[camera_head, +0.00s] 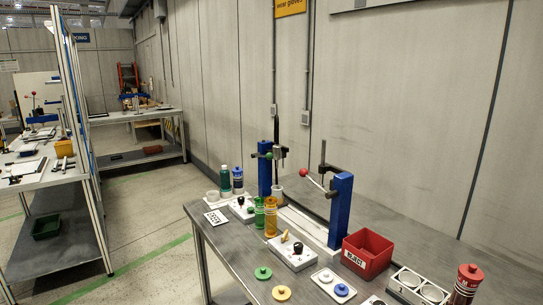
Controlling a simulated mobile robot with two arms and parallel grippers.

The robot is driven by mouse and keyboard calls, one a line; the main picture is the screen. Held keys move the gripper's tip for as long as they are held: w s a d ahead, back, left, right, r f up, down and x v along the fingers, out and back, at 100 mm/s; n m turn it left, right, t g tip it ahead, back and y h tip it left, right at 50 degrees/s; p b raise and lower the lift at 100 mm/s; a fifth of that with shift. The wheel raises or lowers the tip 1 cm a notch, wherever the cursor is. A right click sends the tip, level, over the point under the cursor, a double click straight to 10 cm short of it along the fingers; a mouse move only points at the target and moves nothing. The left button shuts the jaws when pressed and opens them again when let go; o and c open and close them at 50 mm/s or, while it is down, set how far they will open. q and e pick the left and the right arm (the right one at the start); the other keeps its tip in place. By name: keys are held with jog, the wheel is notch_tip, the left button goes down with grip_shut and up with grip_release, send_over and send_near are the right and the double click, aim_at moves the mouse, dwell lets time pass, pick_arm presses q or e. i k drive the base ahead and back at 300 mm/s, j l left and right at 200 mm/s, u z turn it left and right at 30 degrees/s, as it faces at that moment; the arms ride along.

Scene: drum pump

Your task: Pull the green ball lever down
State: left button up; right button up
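The green ball lever (269,155) is on the left blue press post (264,170) on the workbench. Its small green ball sits near the top of the post, close to a dark vertical rod. A second blue post (341,208) to the right carries a lever with a red ball (303,173), which sticks out up and to the left. Neither of my grippers shows in the head view.
The grey workbench (228,236) holds green, blue and amber bottles, white control boxes (293,252), a red reject bin (367,252), coloured discs and a red bottle (466,284). A wall stands behind it. Open floor (150,220) lies to the left, before another bench.

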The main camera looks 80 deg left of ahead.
aim_at(269, 156)
jog(key=u, duration=2.6)
jog(key=i+j, duration=0.6)
jog(key=i+j+z, duration=0.1)
jog(key=i+j, duration=0.45)
jog(key=j, duration=0.2)
jog(key=z, duration=1.1)
